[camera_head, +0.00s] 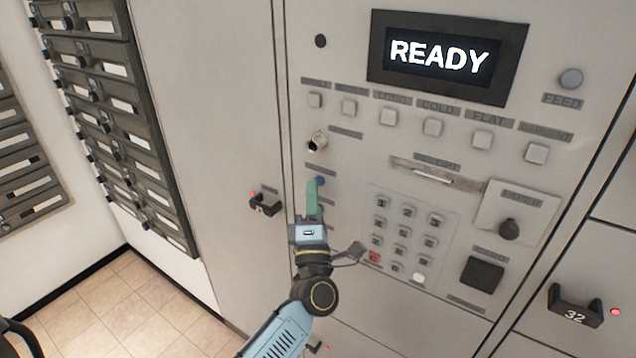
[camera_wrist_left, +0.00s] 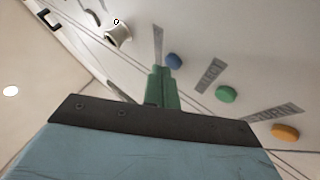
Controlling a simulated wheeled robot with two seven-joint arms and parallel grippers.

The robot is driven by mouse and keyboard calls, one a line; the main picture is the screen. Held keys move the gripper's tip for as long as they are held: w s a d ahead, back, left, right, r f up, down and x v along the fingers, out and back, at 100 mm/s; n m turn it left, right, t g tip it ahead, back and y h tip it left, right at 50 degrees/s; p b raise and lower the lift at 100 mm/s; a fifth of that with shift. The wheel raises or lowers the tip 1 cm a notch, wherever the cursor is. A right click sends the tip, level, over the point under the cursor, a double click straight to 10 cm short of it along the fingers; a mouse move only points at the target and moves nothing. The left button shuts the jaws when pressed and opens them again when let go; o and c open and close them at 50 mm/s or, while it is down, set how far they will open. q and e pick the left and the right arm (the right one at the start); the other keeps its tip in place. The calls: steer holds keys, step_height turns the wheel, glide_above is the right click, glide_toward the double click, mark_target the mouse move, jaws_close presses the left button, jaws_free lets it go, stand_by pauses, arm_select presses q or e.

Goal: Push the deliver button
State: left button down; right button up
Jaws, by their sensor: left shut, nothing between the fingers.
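My left gripper (camera_head: 312,182) is shut and empty, its green fingers pointing up along the grey machine panel (camera_head: 350,225). Its tips are beside a small blue button (camera_head: 320,181). The left wrist view shows the fingertips (camera_wrist_left: 160,68) just left of the blue button (camera_wrist_left: 174,61); I cannot tell whether they touch it. A green button (camera_wrist_left: 226,94) and an orange button (camera_wrist_left: 285,132) follow in a row to the right there. In the head view the gripper hides most of that area. My right gripper is not in view.
The screen (camera_head: 437,57) reads READY. A row of square white buttons (camera_head: 433,127) lies below it. A round metal lock (camera_head: 317,143) is just above the gripper, a keypad (camera_head: 404,233) to its right. A small black handle (camera_head: 265,205) sticks out at left.

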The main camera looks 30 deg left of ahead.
arm_select(q)
steer(key=shift+w, duration=0.4)
stand_by(0.6)
steer(key=shift+s, duration=0.85)
steer(key=shift+s+a+p, duration=0.15)
steer(key=shift+s+p, duration=0.35)
steer(key=shift+s, duration=0.75)
steer(key=shift+s+a+p, duration=0.1)
steer(key=shift+s+p, duration=0.4)
steer(key=shift+s, duration=0.75)
